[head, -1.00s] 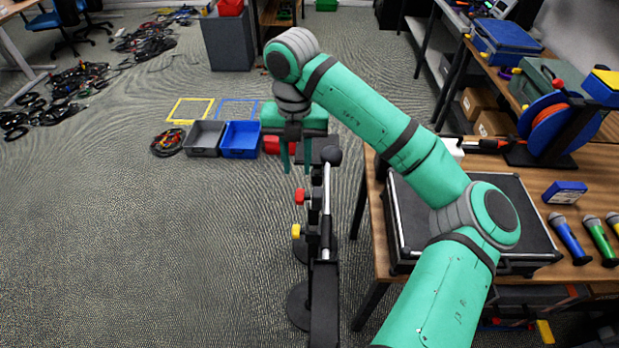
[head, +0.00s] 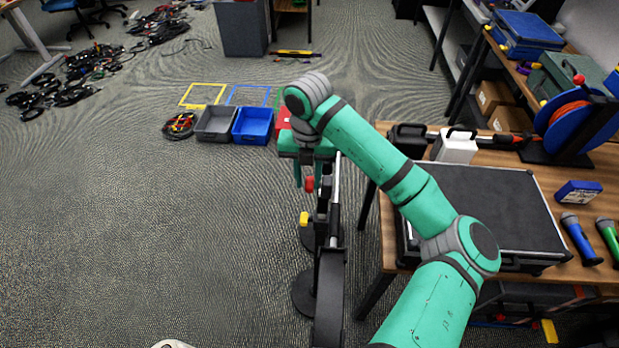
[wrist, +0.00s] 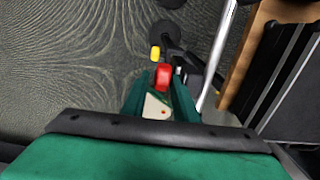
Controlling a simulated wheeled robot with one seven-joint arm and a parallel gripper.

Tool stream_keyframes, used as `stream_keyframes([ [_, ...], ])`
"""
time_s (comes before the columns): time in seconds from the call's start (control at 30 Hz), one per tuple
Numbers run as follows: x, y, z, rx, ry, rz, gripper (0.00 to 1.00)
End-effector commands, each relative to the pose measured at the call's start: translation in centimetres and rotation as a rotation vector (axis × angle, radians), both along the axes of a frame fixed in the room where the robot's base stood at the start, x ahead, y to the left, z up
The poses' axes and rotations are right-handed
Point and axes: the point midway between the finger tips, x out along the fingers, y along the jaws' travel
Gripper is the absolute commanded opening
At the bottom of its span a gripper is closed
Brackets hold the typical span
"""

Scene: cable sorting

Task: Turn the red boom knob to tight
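The red boom knob (head: 309,184) is on the side of a dark stand, above a yellow knob (head: 303,219). In the wrist view the red knob (wrist: 163,76) lies between and just beyond my fingertips. My gripper (head: 308,180) points down over the stand, its fingers apart at the red knob. In the wrist view my gripper (wrist: 160,88) has a finger on each side of a pale piece (wrist: 156,107) with a red dot. I cannot tell whether the fingers touch the knob. My wrist hides part of the stand's top.
A wooden table (head: 376,240) with a black case (head: 490,205) stands close to the right of the stand. A grey bin (head: 215,122) and a blue bin (head: 252,125) sit on the floor behind left.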

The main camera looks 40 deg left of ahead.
Motion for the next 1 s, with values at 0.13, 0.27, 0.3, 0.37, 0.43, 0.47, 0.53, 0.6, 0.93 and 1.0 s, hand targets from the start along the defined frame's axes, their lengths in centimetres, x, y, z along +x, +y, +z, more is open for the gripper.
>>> stream_keyframes([
  [0.13,0.11,-0.18,0.02,0.0,0.0,-0.003,0.24],
  [0.27,0.14,-0.22,0.03,0.0,0.0,-0.004,0.0],
  [0.3,0.13,-0.23,0.04,0.001,0.001,-0.004,0.0],
  [0.37,0.13,-0.23,0.04,0.001,0.001,-0.004,0.0],
  [0.43,0.14,-0.22,0.04,0.001,0.0,-0.004,0.0],
  [0.47,0.15,-0.22,0.04,0.002,-0.001,-0.004,0.0],
  [0.53,0.14,-0.19,0.05,0.002,-0.002,-0.004,0.0],
  [0.6,0.14,-0.17,0.06,0.003,-0.004,-0.004,0.0],
  [0.93,0.15,-0.12,0.1,0.011,-0.017,-0.004,0.0],
  [1.0,0.14,-0.13,0.1,0.014,-0.023,-0.004,0.0],
])
